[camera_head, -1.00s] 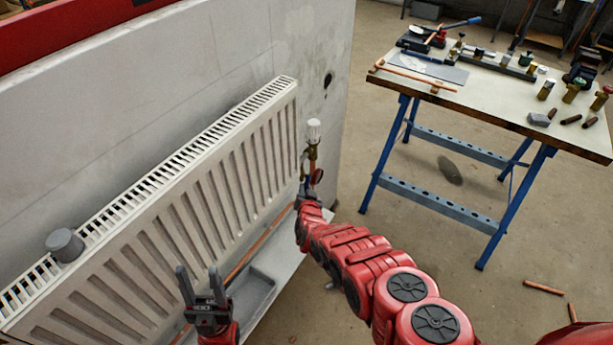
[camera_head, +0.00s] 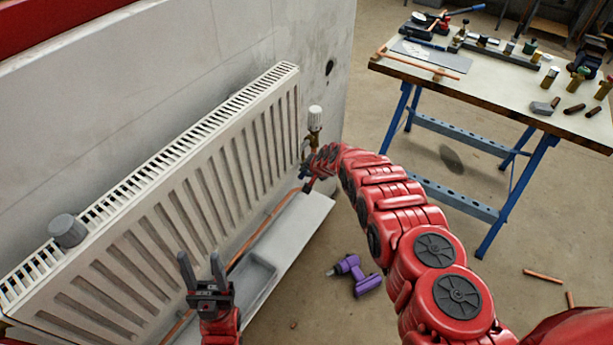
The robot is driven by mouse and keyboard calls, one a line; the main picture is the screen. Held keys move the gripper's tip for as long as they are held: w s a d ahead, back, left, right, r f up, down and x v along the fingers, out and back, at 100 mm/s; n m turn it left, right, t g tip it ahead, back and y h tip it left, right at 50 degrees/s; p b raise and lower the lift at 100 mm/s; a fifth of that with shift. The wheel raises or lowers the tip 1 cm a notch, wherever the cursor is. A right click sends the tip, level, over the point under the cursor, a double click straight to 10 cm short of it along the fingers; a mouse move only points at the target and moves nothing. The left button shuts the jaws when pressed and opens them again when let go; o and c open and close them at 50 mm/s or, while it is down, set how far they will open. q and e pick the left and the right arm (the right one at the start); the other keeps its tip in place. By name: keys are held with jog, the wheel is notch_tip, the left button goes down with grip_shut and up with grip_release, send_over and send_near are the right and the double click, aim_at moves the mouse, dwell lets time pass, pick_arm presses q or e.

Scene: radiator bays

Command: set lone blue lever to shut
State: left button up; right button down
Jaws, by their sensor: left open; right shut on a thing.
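A valve with a white ribbed head (camera_head: 316,118) and a brass body (camera_head: 313,140) stands at the right end of the white radiator (camera_head: 225,165). My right gripper (camera_head: 306,170) is at the pipework just below this valve, shut on a small part there, which I take to be the blue lever. My wrist hides most of the fingers, and the lever's angle cannot be made out. My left gripper (camera_head: 198,270) is open and empty, fingers up, in front of the radiator's lower part.
A grey cylinder (camera_head: 68,231) sits on the radiator's top grille. A grey tray (camera_head: 262,275) lies below the radiator by a copper pipe (camera_head: 262,229). A purple drill (camera_head: 357,275) lies on the floor. A workbench (camera_head: 500,85) with tools and fittings stands at the right.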

dwell(0.4)
jog(key=c, duration=0.9)
grip_release()
jog(key=shift+o, duration=0.6)
jog(key=shift+r, duration=0.1)
